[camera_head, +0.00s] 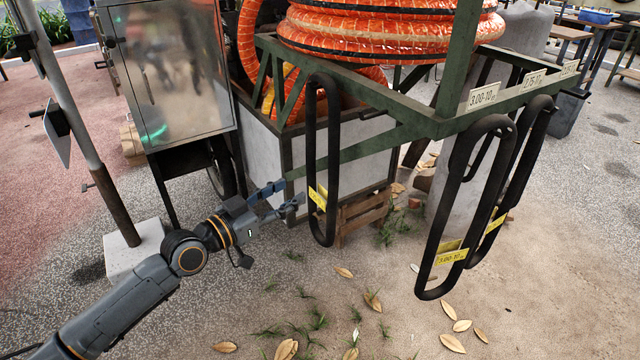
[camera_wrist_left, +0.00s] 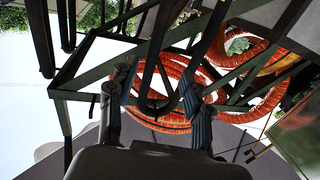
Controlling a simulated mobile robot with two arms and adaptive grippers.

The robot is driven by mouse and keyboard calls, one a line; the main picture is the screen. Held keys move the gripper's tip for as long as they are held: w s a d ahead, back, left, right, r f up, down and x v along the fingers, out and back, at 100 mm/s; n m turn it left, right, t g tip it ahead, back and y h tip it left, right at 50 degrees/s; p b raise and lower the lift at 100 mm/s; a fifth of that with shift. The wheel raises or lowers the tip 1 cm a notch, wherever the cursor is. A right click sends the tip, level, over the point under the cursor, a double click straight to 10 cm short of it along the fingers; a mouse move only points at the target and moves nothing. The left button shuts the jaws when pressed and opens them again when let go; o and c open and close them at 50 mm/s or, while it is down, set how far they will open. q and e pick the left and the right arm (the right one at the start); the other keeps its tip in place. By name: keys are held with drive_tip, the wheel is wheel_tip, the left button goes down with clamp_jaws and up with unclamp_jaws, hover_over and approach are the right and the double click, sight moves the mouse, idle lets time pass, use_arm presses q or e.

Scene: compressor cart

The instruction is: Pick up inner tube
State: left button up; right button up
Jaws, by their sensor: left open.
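A black inner tube (camera_head: 333,150) with a yellow label hangs as a long loop from the left part of a green rack (camera_head: 420,125). Two more black inner tubes hang at the right: one in front (camera_head: 437,225), labelled 3.00-10, and one behind it (camera_head: 526,160). My left gripper (camera_head: 292,192) is open and empty just left of the leftmost tube, at about its lower-middle height. In the left wrist view, which looks upside down, that tube (camera_wrist_left: 148,75) shows between the spread fingers (camera_wrist_left: 163,105); contact cannot be told. My right gripper is out of view.
Orange ribbed hose (camera_head: 390,30) is coiled on the rack above a grey bin (camera_head: 262,145). A metal cabinet (camera_head: 170,65) and a pole (camera_head: 85,140) on a concrete block stand at the left. A wooden pallet (camera_head: 362,212) is behind the left tube. The front ground is mostly clear, with leaves.

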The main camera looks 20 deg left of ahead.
sight(329, 168)
use_arm(q)
drive_tip(key=x, duration=0.7)
drive_tip(key=shift+w+d+r+p, duration=0.2)
drive_tip(key=shift+d+r+p, duration=0.05)
drive_tip(key=shift+d+p, duration=0.1)
drive_tip(key=x, duration=0.6)
drive_tip(key=shift+w, duration=0.1)
drive_tip(key=shift+r, duration=0.1)
clamp_jaws()
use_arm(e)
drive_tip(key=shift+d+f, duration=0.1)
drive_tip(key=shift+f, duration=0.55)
